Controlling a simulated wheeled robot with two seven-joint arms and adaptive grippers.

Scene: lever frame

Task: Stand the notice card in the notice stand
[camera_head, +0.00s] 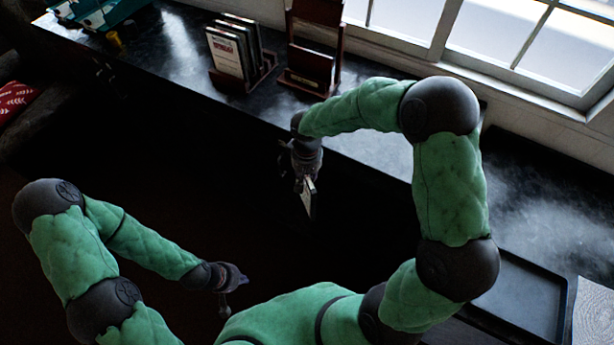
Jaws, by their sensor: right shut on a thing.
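My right gripper (306,182) is shut on a thin pale card (308,198), seen nearly edge-on in front of the counter's front edge. A dark reddish wooden stand (311,65) stands at the back of the counter, near the window, beyond my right gripper. A second wooden holder (238,80) beside it on the left has several cards upright in it. I cannot tell from their looks which of the two is the notice stand. My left gripper (234,278) hangs low at the lower left, far from the card; its fingers are too small and dark to read.
The dark counter (380,150) runs along the window (480,40). A teal tray (100,12) is at the far upper left, with a small yellow thing (114,39) near it. A black tray (525,295) lies at the lower right. The counter left of the holders is clear.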

